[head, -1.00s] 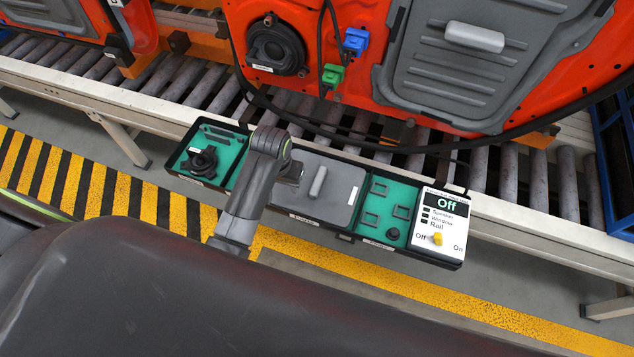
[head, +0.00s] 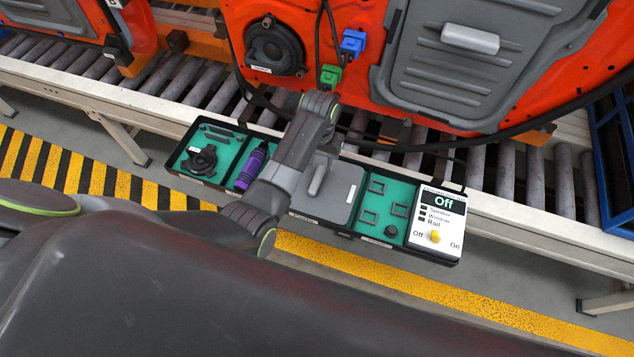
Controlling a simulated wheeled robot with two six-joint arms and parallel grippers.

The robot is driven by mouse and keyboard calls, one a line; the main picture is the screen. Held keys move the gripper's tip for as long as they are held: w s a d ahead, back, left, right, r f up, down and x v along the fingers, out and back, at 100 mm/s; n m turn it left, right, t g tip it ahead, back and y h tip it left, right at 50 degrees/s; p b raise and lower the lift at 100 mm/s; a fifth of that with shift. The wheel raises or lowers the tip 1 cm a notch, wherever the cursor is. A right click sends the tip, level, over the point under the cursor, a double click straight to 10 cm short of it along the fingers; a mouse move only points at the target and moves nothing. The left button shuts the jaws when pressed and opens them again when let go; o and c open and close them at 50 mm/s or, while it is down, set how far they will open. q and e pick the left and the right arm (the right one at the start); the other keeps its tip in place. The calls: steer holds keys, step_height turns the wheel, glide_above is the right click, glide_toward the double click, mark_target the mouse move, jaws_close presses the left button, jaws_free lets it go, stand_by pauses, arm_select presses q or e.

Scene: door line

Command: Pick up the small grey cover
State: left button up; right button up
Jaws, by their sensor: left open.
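The small grey cover (head: 345,197) lies flat in the middle bay of the long black tray. A bar handle (head: 319,179) stands on it. My left arm crosses over the tray and hides the cover's left part. My left gripper (head: 331,146) hangs at the arm's far end, near the cover's back edge, mostly hidden by the wrist. It is open and apart from the handle. My right gripper is out of view.
The tray's teal bays hold a black round part (head: 199,160), a purple tool (head: 251,166) and small frames with a black knob (head: 390,231). A white switch panel (head: 436,222) reads Off. An orange door (head: 395,100) stands on the roller conveyor behind.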

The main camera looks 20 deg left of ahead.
mark_target(317, 178)
arm_select(q)
steer(key=shift+s+a+f, duration=0.1)
steer(key=shift+f, duration=1.95)
steer(key=shift+s+a+f, duration=0.1)
steer(key=shift+f, duration=1.95)
steer(key=shift+f, duration=0.25)
steer(key=shift+c, duration=0.5)
jaws_close()
